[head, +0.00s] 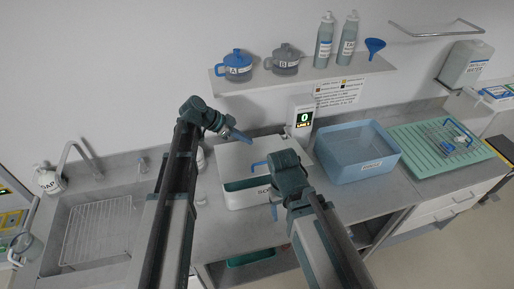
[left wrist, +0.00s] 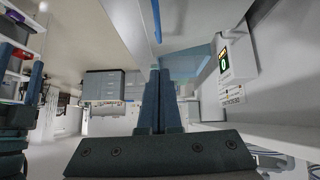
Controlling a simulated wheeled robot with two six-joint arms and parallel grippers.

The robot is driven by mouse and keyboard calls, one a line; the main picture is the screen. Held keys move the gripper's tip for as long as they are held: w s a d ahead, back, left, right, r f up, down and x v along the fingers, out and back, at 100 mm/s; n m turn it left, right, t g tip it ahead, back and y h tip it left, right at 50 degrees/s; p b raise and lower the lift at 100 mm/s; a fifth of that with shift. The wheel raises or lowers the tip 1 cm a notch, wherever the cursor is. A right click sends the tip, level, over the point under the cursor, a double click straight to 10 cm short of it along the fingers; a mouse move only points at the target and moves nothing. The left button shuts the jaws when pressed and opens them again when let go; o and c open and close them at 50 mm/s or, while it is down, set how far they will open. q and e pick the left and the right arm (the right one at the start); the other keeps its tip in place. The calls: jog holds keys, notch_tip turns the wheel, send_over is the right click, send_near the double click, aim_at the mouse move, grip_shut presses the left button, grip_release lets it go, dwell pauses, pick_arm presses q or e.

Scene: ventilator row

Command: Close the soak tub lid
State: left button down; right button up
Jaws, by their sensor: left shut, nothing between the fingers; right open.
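The white soak tub (head: 245,199) stands on the counter in the middle of the head view, its front label partly covered by my right arm. Its white lid (head: 236,158) is raised and tilted back, with the green inside showing below it. A blue handle (head: 258,164) shows on the lid, partly behind my right wrist. My left gripper (head: 246,138) is shut and empty near the lid's upper edge; its fingers (left wrist: 160,75) also show in the left wrist view. My right gripper (head: 274,208) is open at the tub's front right; its fingers are mostly hidden.
A blue open basin (head: 357,170) stands right of the tub, with a green drying mat (head: 445,163) beyond it. A small display unit (head: 303,117) stands behind. A wall shelf (head: 300,77) holds jugs and bottles. A sink (head: 97,228) with a rack lies left.

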pick_arm(q)
jog(key=b, duration=0.8)
send_over(264, 173)
jog(key=w, duration=0.3)
jog(key=f, duration=0.8)
jog(key=shift+a+f, duration=0.25)
jog(key=shift+f+b, duration=0.85)
jog(key=shift+f, duration=0.1)
jog(key=shift+m+t, duration=0.3)
jog(key=shift+t, duration=0.3)
jog(key=f+b, duration=0.2)
jog(key=s+f+b, duration=0.2)
jog(key=f+b, duration=0.1)
jog(key=shift+s+d+f+b, duration=0.15)
jog(key=shift+d+f+b, duration=0.15)
jog(key=shift+b, duration=0.05)
jog(key=shift+s+f+b, duration=0.15)
jog(key=shift+f+b, duration=0.4)
jog(key=shift+f, duration=0.05)
jog(key=shift+s, duration=0.25)
jog(key=shift+d+r, duration=0.1)
